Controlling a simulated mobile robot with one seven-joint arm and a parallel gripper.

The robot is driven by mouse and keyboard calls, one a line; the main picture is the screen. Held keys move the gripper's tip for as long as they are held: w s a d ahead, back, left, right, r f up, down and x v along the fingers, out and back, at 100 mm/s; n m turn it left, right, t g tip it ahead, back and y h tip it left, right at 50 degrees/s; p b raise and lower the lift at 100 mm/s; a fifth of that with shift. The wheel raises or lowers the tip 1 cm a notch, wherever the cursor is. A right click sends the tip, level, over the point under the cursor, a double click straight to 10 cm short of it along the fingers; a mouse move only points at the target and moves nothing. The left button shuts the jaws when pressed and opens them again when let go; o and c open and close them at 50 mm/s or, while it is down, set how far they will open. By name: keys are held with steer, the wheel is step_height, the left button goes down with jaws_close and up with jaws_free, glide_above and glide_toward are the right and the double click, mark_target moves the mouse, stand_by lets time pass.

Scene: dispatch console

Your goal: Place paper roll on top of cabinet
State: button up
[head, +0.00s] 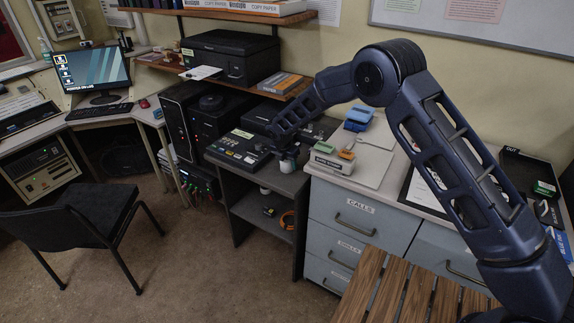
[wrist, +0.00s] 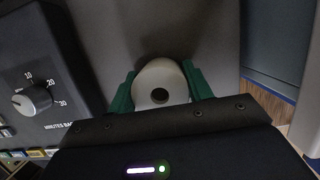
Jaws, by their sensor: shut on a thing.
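A white paper roll (wrist: 161,78) with a dark core hole sits between the green fingers of my gripper (wrist: 160,90) in the wrist view. The fingers are shut on its two sides. In the head view my gripper (head: 287,160) is over the dark grey shelf unit (head: 270,178), left of the cabinet; the roll is mostly hidden there. I cannot tell whether it touches the shelf top. The blue-grey cabinet (head: 365,226) has labelled drawers and a pale top (head: 390,184).
A label-fronted box with an orange item (head: 332,160) stands on the cabinet's left end, with blue items (head: 358,118) behind. A black control box (head: 238,148) stands left of my gripper. A slatted wooden surface (head: 400,290) is in front of the cabinet, and a chair (head: 75,215) is at left.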

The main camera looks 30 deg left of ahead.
step_height(320, 180, up, 20)
stand_by(0.6)
